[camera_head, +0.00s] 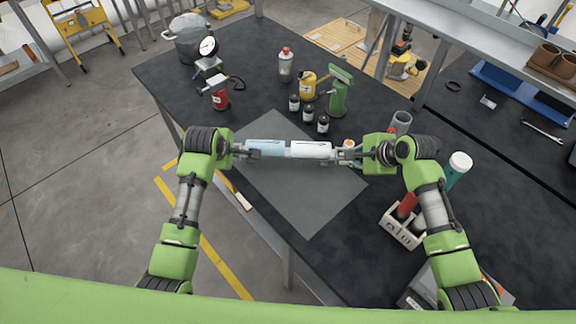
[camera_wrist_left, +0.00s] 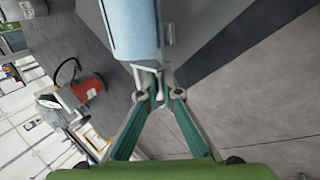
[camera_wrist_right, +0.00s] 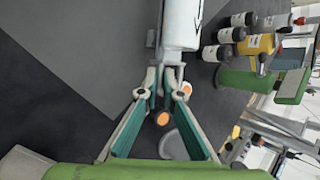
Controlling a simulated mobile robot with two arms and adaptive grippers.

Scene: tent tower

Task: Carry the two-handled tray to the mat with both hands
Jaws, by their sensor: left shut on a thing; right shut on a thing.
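The two-handled tray (camera_head: 289,157) is held up over the grey mat (camera_head: 305,205). It is mostly hidden under a light blue roll-shaped item (camera_head: 266,148) and a white one (camera_head: 311,150), which lie end to end. My left gripper (camera_head: 243,150) is shut on the tray's left handle, seen close in the left wrist view (camera_wrist_left: 158,88). My right gripper (camera_head: 347,153) is shut on its right handle, seen in the right wrist view (camera_wrist_right: 172,78). The tray looks about level. I cannot tell how high it is above the mat.
Dark bottles (camera_head: 308,113), a yellow can (camera_head: 308,85) and a green device (camera_head: 340,92) stand behind the mat. A grey cup (camera_head: 401,122) and a white rack (camera_head: 403,226) are at the right. The table's left edge runs close to the mat.

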